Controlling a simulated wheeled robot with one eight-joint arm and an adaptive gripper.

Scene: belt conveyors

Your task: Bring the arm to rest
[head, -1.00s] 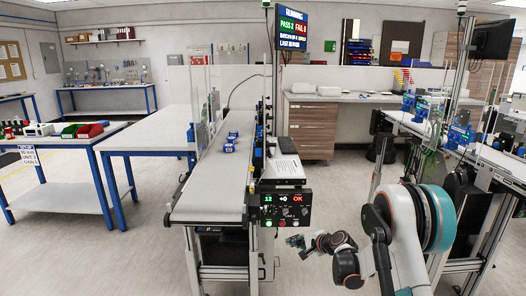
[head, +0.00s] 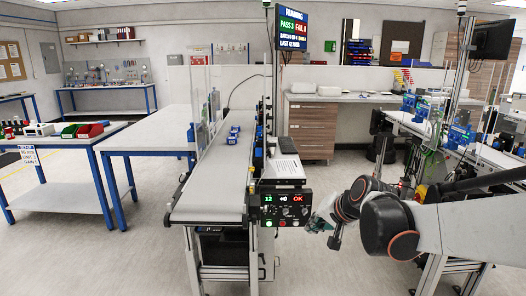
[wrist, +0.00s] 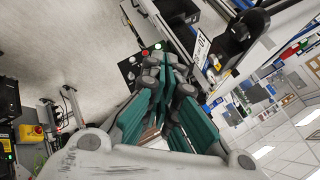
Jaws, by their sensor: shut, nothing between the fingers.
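My gripper (head: 318,222) is in the head view, low and to the right of the near end of the middle conveyor, just beside its control box. My arm reaches in from the right edge, stretched nearly level. In the wrist view my gripper (wrist: 168,75) shows its green-padded fingers drawn together at the tips, with nothing held between them. The control box (head: 286,208) with red and green lights is close to the gripper in the head view. I cannot tell the exact gap between them.
The middle conveyor belt (head: 212,190) carries a few small blue parts (head: 233,135). A second conveyor line (head: 408,122) with blue parts stands at the right. A blue-legged bench (head: 150,138) stands left of the belt. The floor (head: 150,225) left of the conveyor is clear.

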